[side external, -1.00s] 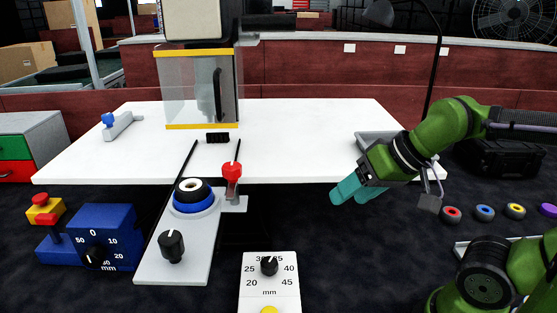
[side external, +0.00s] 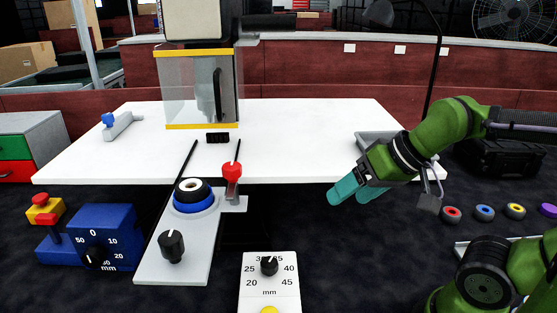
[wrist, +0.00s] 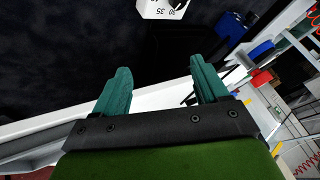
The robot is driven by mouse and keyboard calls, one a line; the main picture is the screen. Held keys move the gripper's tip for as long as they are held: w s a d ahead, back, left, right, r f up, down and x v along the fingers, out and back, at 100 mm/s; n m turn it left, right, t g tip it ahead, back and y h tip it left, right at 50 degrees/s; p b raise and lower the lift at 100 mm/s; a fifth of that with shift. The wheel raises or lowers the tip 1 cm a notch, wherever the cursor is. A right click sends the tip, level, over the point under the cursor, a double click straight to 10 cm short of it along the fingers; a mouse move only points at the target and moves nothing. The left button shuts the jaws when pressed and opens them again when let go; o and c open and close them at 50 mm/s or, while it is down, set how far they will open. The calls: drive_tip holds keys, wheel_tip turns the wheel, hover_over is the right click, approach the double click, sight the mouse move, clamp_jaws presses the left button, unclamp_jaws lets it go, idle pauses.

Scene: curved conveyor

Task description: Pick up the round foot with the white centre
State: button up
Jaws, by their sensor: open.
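A round black foot with a white centre (side external: 192,187) sits on a blue ring (side external: 194,206) on the grey plate of the fixture, left of centre in the side view. My gripper (side external: 355,190) has teal fingers and hangs well to the right of this foot, by the front edge of the white table. The wrist view shows the two fingers (wrist: 160,72) spread apart with nothing between them. The foot cannot be clearly made out in the wrist view.
A red-topped clamp (side external: 232,170) stands right beside the foot, and a black knob (side external: 171,246) is in front. A blue dial box (side external: 100,236) is at the left. Several coloured round feet, such as the red one (side external: 451,214), lie at the right. The white table (side external: 300,140) is largely clear.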

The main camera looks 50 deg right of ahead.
drive_tip(key=w+a+r+g, duration=0.2)
drive_tip(key=w+a+r, duration=0.2)
drive_tip(key=w+a, duration=0.1)
drive_tip(key=w+a+r+g, duration=0.2)
drive_tip(key=w+a+r, duration=0.2)
drive_tip(key=w, duration=0.1)
drive_tip(key=w+a+r+g, duration=0.2)
drive_tip(key=w+a+r, duration=0.2)
drive_tip(key=w+a, duration=0.1)
drive_tip(key=shift+w+a+r+m+g, duration=0.3)
drive_tip(key=shift+w+a+r+g, duration=0.1)
drive_tip(key=shift+w, duration=0.1)
drive_tip(key=m+h, duration=0.2)
hover_over(191, 189)
drive_tip(key=f, duration=0.3)
drive_tip(key=shift+w+d, duration=0.35)
drive_tip(key=shift+a+f, duration=0.1)
drive_tip(key=shift+a, duration=0.05)
drive_tip(key=shift+f, duration=3.7)
drive_tip(key=shift+c, duration=0.4)
